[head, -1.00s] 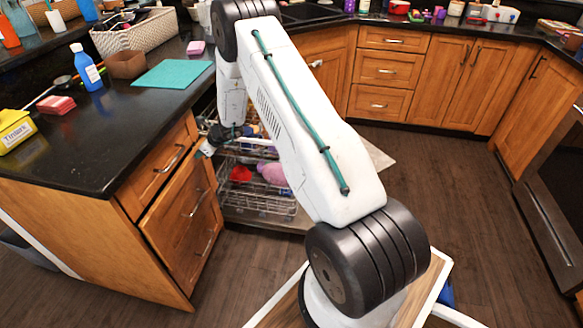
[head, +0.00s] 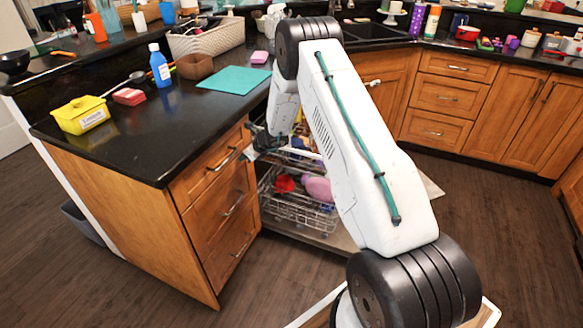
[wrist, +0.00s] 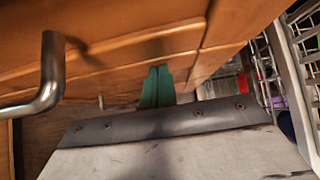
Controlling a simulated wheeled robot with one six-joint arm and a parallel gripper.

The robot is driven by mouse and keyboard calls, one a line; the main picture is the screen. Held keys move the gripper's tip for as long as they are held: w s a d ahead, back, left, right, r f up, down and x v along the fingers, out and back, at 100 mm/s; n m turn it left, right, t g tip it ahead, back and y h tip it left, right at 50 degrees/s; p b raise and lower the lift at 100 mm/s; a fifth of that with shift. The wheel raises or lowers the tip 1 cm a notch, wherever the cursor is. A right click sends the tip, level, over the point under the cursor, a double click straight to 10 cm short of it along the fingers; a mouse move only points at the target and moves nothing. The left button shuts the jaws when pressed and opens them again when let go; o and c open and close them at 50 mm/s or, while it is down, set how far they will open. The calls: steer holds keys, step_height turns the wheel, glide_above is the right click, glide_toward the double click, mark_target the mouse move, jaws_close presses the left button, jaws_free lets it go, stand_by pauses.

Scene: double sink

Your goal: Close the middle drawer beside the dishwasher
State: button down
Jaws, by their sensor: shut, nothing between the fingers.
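The wooden drawer stack stands at the left in the head view, with three fronts and metal bar handles. The middle drawer (head: 215,219) looks flush, or nearly so, with the fronts above and below it. My gripper (head: 252,153) is beside the right end of the stack, around the level between the top and middle drawers. In the wrist view its green fingers (wrist: 157,86) are shut and empty, close to a wooden front; contact cannot be told. A metal handle (wrist: 47,82) is at the left there. The open dishwasher's rack (head: 290,205) is right of the drawers.
The open dishwasher door (head: 335,238) lies low to the right of the stack. A black countertop (head: 150,130) holds a yellow tub (head: 80,115), a blue bottle (head: 160,66) and a teal mat (head: 234,80). Dark floor (head: 130,285) is clear in front.

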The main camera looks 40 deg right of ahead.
steer(key=s+d+f+v, duration=0.1)
steer(key=f+v, duration=0.1)
steer(key=v, duration=1.1)
steer(key=s+a+r+n+g+y, duration=0.1)
steer(key=s+a+r+n+g, duration=0.3)
steer(key=s+a+r+n, duration=0.45)
steer(key=s+a+r+n+g+y, duration=0.25)
steer(key=s+a+r+n, duration=0.25)
steer(key=s+r+n, duration=0.5)
steer(key=s+a+r+n+h, duration=0.1)
steer(key=s+r+n+h, duration=0.3)
steer(key=s, duration=1)
steer(key=s+a+r+n+h, duration=0.2)
steer(key=s+r+n+h, duration=0.2)
steer(key=s, duration=1)
step_height(320, 180, up, 5)
steer(key=n, duration=0.3)
steer(key=shift+s, duration=0.35)
steer(key=shift+f, duration=0.1)
